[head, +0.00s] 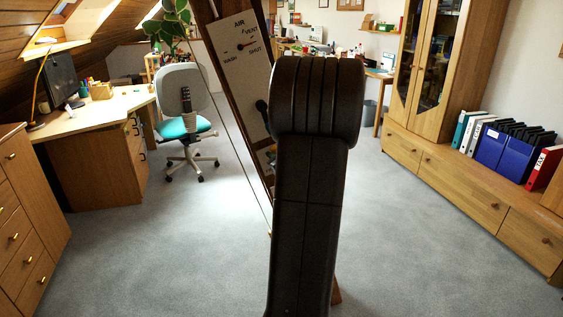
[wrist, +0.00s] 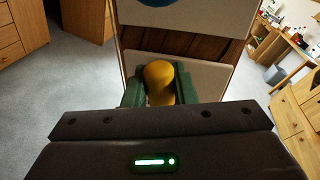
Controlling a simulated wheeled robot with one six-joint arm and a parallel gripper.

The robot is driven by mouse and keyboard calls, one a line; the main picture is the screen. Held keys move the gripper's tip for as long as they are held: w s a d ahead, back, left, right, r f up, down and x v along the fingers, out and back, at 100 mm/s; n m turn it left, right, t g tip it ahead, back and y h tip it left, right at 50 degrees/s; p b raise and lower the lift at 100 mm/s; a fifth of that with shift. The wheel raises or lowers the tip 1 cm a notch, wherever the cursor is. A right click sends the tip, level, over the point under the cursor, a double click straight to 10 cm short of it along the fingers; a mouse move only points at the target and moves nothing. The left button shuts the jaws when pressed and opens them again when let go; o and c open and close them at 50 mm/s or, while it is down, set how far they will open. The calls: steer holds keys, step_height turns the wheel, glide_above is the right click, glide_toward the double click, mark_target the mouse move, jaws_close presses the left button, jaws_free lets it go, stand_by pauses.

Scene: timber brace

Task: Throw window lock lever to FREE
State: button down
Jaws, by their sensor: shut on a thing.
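My gripper (wrist: 160,78) is in the wrist view, with green fingers on both sides of a rounded yellow knob (wrist: 159,80). It is shut on this knob, in front of a pale lower panel (wrist: 205,82). No label shows beside the knob, so I cannot tell its setting or read it as the window lock lever. In the head view my own dark arm hides the gripper and knob. A pale panel (head: 229,70) on the leaning timber there reads AIR, with WASH, VENT and SHUT around a red-centred pointer.
Brown timber (wrist: 180,45) shows between two pale panels, with part of a blue round thing on the upper one. A desk (head: 100,105) and a swivel chair (head: 187,110) stand left. A wooden cabinet (head: 425,75) stands right. Grey carpet (head: 180,240) is open between.

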steer(key=a+f+n+h+b, duration=0.1)
steer(key=n+b, duration=0.1)
steer(key=b, duration=0.1)
steer(key=a+f+n+b, duration=0.1)
steer(key=n+b, duration=0.1)
steer(key=shift+s+a+h+b, duration=0.2)
steer(key=shift+s+h+b, duration=0.2)
steer(key=shift+n, duration=0.3)
steer(key=c, duration=1.5)
jaws_free()
steer(key=v, duration=1.3)
steer(key=shift+s, duration=0.4)
